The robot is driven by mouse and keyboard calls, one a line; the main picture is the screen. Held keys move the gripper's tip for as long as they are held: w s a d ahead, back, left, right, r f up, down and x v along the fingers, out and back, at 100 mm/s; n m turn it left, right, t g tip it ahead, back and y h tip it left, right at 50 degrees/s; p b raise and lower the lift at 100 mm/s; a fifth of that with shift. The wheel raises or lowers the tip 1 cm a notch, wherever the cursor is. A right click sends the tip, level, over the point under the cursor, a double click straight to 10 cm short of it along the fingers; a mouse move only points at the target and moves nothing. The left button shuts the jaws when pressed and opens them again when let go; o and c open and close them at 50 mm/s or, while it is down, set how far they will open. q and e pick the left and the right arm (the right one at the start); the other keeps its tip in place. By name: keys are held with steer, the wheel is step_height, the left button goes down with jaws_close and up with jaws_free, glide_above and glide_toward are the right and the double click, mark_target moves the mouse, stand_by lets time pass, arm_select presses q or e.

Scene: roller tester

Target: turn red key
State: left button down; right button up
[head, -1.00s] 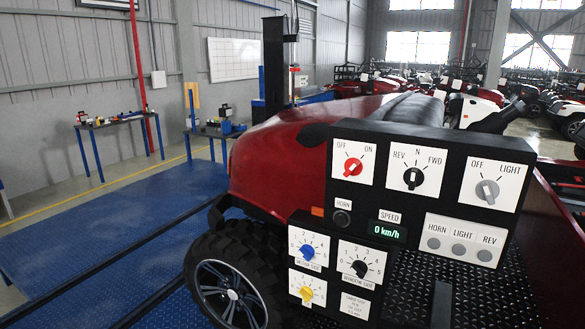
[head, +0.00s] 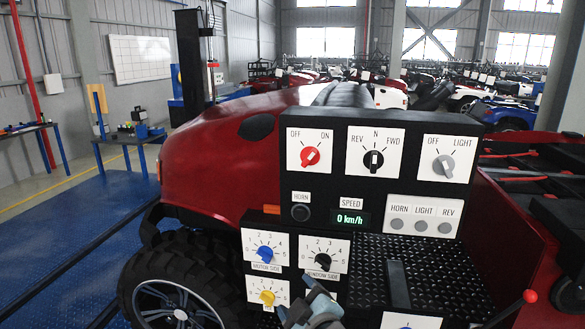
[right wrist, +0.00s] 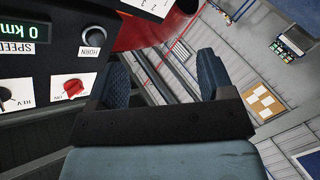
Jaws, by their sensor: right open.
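The red key (head: 310,157) is a round red knob on a white OFF/ON plate (head: 295,168) at the upper left of the black control panel. Its white mark seems to tilt up and slightly right; I cannot tell its exact setting. It also shows in the right wrist view (right wrist: 74,90), left of the fingers. My right gripper (head: 302,298) is at the bottom of the head view, low in front of the panel and well below the key. In the right wrist view its two fingers (right wrist: 161,70) are wide apart with nothing between them. My left gripper is not in view.
Beside the key are a black REV/N/FWD knob (head: 374,160) and a grey light knob (head: 444,167). Below are a horn button (head: 300,212), a speed display (head: 350,219), and blue (head: 265,254) and yellow (head: 267,297) dials. A red-tipped lever (head: 529,297) stands at right.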

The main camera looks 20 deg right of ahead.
step_height(320, 180, up, 12)
steer(key=w+d+t+h+b, duration=0.1)
steer(key=w+d+t+h, duration=0.1)
steer(key=d+h, duration=0.1)
steer(key=t+h, duration=0.1)
steer(key=h, duration=0.2)
glide_toward(309, 161)
steer(key=p+x, duration=0.2)
steer(key=x, duration=0.7)
steer(key=shift+w+d+r, duration=0.1)
steer(key=shift+w, duration=0.25)
